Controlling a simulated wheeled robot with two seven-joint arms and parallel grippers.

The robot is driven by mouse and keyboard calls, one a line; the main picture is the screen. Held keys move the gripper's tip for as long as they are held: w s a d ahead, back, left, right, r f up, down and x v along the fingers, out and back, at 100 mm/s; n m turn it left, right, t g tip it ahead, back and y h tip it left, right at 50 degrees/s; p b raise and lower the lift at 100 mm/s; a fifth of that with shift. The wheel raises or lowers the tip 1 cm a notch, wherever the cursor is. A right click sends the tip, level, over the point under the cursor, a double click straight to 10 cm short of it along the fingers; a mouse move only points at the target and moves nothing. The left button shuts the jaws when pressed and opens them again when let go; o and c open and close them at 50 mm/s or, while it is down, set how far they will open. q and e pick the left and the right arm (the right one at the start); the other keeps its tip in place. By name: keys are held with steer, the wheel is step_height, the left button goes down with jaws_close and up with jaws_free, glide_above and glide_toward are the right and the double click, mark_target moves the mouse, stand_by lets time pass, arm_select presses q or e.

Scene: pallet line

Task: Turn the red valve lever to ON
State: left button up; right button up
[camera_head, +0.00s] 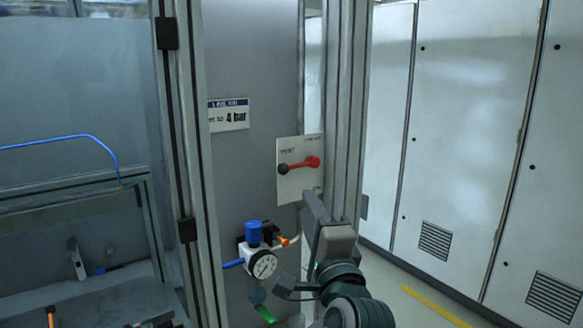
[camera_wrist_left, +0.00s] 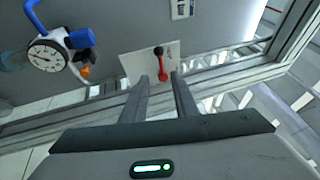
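The red valve lever (camera_head: 299,165) is on a white plate (camera_head: 290,188) fixed to the grey panel. In the head view it lies nearly level, with its black knob at the left and its thicker red end at the right. The plate's small lettering is too blurred to read surely. My left gripper (camera_head: 296,243) is just below and in front of the plate. In the left wrist view, the gripper (camera_wrist_left: 161,78) is open, its two fingers apart. The lever (camera_wrist_left: 163,70) shows beyond and between the fingertips; I cannot tell any contact. My right gripper is out of view.
A pressure gauge (camera_head: 263,265) with a blue-knobbed regulator (camera_head: 253,233) and hoses sits left of my left gripper. A "4 bar" sign (camera_head: 229,115) is above. A metal frame post (camera_head: 345,110) stands close right of the plate. Grey cabinets (camera_head: 465,130) line the right.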

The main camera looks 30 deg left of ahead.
mark_target(292, 168)
arm_select(q)
steer(key=shift+w+a, duration=0.1)
steer(key=p+x, duration=0.7)
steer(key=x, duration=0.9)
steer(key=shift+r, duration=0.15)
steer(key=shift+w+a, duration=0.3)
steer(key=shift+w, duration=0.1)
steer(key=shift+w, duration=0.1)
jaws_close()
stand_by(0.6)
